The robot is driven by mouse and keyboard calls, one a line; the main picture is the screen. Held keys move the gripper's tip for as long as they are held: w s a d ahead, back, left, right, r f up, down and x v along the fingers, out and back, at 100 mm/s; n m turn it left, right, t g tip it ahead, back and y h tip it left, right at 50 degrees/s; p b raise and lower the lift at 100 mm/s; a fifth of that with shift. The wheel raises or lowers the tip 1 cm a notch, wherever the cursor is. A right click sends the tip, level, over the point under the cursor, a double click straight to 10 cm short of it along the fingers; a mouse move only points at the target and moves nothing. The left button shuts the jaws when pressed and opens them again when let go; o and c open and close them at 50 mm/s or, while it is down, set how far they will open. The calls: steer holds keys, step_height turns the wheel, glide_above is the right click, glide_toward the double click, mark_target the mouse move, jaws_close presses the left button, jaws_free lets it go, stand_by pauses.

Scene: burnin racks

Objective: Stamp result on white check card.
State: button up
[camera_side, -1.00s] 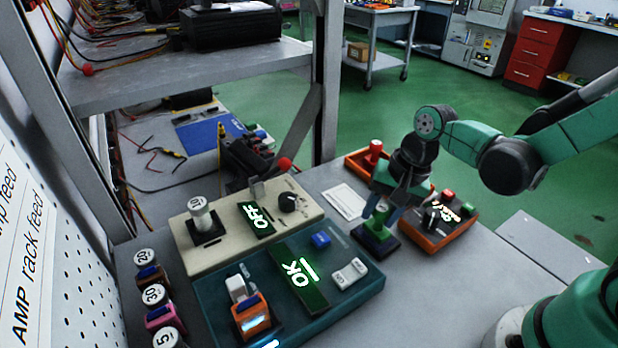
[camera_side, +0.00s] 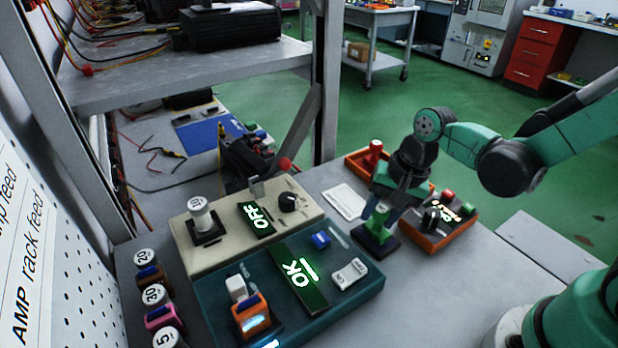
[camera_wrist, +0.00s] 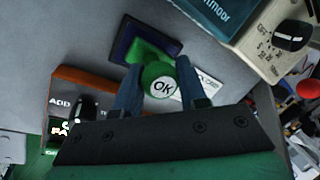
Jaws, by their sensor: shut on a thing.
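My gripper (camera_side: 379,211) is shut on the green stamp (camera_side: 376,232), whose round top reads "OK" in the wrist view (camera_wrist: 162,88). The stamp is upright on a dark blue square pad (camera_side: 372,247); I see no gap beneath it. The white check card (camera_side: 343,201) lies flat on the bench, left of and behind the pad in the side view. In the wrist view the card is partly hidden behind a finger and the stamp. A red stamp (camera_side: 375,150) stands in an orange tray (camera_side: 356,164) behind my gripper.
An orange box (camera_side: 424,243) with a dial and buttons stands right of the pad. A teal unit (camera_side: 352,297) showing "OK" and a beige unit (camera_side: 182,236) showing "OFF" stand to the left. Bare bench lies in front of the pad.

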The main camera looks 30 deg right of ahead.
steer(key=shift+r, duration=0.1)
steer(key=shift+r, duration=3.4)
steer(key=w+d, duration=0.2)
steer(key=w, duration=0.8)
glide_above(343, 197)
steer(key=s, duration=0.1)
steer(key=shift+s+d+f, duration=0.1)
steer(key=shift+d+f, duration=0.1)
steer(key=shift+f, duration=1.6)
steer(key=shift+d+f, duration=0.15)
steer(key=shift+f, duration=1.65)
steer(key=shift+f, duration=0.5)
